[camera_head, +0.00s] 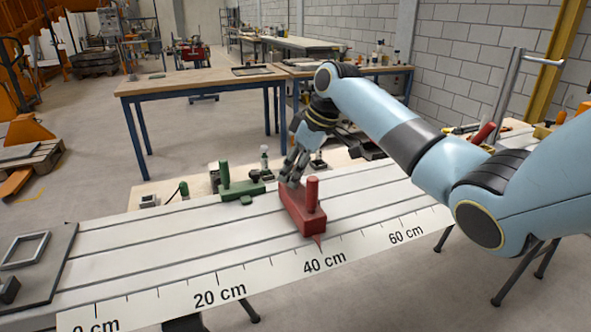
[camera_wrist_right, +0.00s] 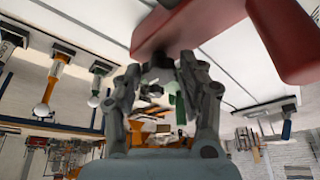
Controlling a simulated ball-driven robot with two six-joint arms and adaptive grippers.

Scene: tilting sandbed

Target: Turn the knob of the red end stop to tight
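The red end stop (camera_head: 298,212) stands on the grooved bed, its pointed tip at about the 40 cm mark of the scale. My right gripper (camera_head: 292,178) is at the far end of the stop, pointing down. In the right wrist view the stop's red body (camera_wrist_right: 188,25) is just beyond my right fingertips (camera_wrist_right: 160,76). The fingers stand apart there with something small and dark between them, perhaps the knob; whether they grip it is unclear. The knob's setting cannot be read. My left gripper is out of view.
A green stop (camera_head: 238,190) stands on the bed to the left of the red one. A dark grey plate with a frame (camera_head: 25,250) covers the bed's left end. Small items stand along the bed's far edge. The bed between plate and red stop is mostly clear.

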